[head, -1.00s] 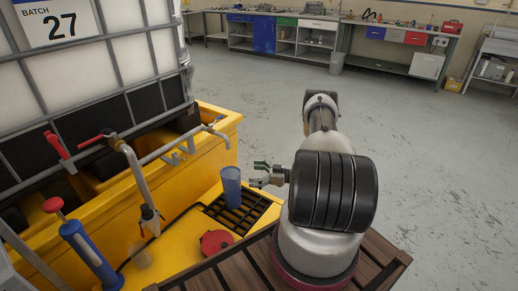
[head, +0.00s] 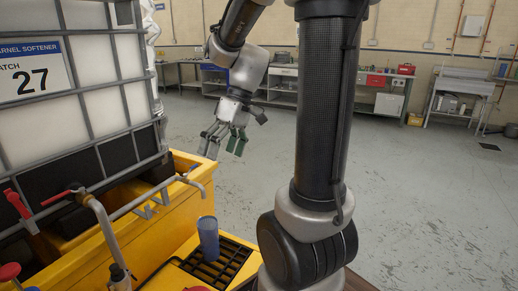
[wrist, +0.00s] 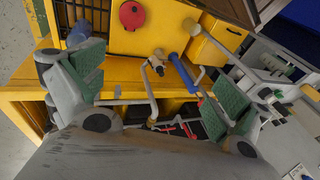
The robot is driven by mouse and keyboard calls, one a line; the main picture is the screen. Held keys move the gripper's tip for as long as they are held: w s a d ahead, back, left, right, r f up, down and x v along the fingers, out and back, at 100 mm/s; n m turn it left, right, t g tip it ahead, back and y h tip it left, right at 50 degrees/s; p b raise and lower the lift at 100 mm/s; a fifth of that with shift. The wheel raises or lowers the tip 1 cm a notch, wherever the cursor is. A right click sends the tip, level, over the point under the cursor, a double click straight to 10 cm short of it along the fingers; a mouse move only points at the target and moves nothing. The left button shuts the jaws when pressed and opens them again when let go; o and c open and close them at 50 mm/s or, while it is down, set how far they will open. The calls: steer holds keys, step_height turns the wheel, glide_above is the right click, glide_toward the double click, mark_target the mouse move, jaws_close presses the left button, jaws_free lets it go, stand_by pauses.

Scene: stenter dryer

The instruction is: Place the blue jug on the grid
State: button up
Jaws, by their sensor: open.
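The blue jug (head: 208,239) stands upright on the black grid (head: 227,268), which is set in the yellow surface at the lower middle of the head view. The jug appears to rest near the grid's far left corner. My gripper (head: 225,143) is open and empty. It hangs in the air well above the jug, clear of it. In the wrist view the jug (wrist: 79,34) shows partly at the upper left behind one finger, beside the grid (wrist: 68,8). The green-padded fingers of my gripper (wrist: 158,92) are wide apart there.
A white caged tank (head: 95,70) labelled 27 sits on the yellow bund at the left. A tap pipe (head: 105,225) rises beside it. A red round lid (wrist: 132,15) and a blue hand pump (wrist: 182,72) are on the yellow surface. Benches line the far wall; the grey floor between is open.

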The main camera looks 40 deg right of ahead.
steer(key=s+d+r+m+t+h, duration=0.1)
steer(key=s+r+m+t+h, duration=0.1)
steer(key=s, duration=0.3)
steer(key=s+d+r+m+t+h, duration=0.1)
steer(key=s+r+m+t+h, duration=0.1)
steer(key=s, duration=0.4)
steer(key=shift+s+d+r+h, duration=0.2)
steer(key=shift+s+d+h, duration=0.1)
steer(key=shift+d, duration=0.1)
